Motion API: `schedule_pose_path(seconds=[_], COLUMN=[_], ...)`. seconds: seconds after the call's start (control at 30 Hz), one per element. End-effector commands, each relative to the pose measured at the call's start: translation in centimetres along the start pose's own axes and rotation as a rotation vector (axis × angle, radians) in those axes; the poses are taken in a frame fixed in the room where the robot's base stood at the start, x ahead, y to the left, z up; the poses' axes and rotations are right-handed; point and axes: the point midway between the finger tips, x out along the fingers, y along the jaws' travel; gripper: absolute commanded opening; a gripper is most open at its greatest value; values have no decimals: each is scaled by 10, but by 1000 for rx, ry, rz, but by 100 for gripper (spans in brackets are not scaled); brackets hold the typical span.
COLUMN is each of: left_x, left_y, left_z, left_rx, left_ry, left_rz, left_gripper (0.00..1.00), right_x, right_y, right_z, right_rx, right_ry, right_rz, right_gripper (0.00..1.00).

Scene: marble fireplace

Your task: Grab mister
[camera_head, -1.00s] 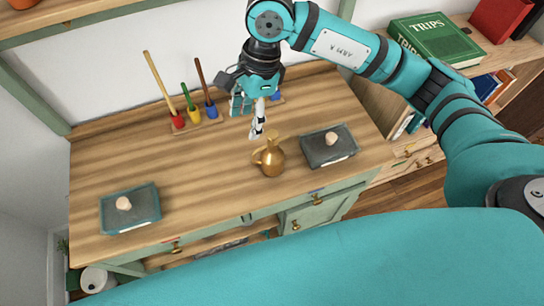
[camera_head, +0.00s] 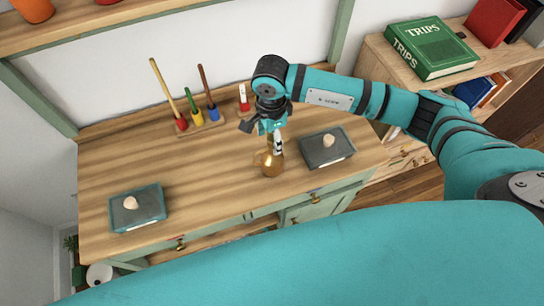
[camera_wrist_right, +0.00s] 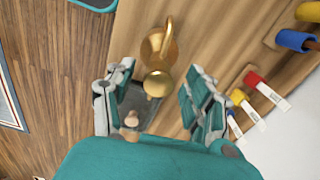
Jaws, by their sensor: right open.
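The mister (camera_head: 270,164) is a small gold-coloured vessel with a handle, standing upright on the wooden tabletop (camera_head: 200,175). In the right wrist view the mister (camera_wrist_right: 158,85) shows its round top just between the fingertips and its spout or handle pointing away. My right gripper (camera_head: 277,143) is above and right at the mister, its fingers pointing down and partly covering it. In the wrist view the right gripper (camera_wrist_right: 158,75) is open, one finger on each side of the mister's top. I cannot tell whether they touch. My left gripper is not in view.
A dark tray (camera_head: 318,156) with a pale lump stands close right of the mister; a similar tray (camera_head: 122,216) is at the left. A wooden rack (camera_head: 206,128) of coloured tools stands at the back. The tabletop's middle left is clear.

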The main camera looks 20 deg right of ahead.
Motion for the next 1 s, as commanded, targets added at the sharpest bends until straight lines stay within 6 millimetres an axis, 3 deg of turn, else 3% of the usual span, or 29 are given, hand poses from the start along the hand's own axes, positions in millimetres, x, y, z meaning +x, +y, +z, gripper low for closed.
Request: schedule_pose_path(seconds=[0.2, 0.3, 0.6, 1.0], left_x=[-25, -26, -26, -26], left_y=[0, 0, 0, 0], left_z=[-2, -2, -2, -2], left_rx=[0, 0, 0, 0], left_ry=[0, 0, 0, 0], left_rz=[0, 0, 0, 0], left_gripper=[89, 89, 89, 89], right_x=[28, 42, 50, 49], right_y=[2, 1, 1, 0], right_z=[-2, -2, -2, -2], right_rx=[1, 0, -1, 0], right_ry=[2, 0, 0, 0], right_rz=[8, 5, 2, 2], right_gripper=[54, 54, 54, 3])
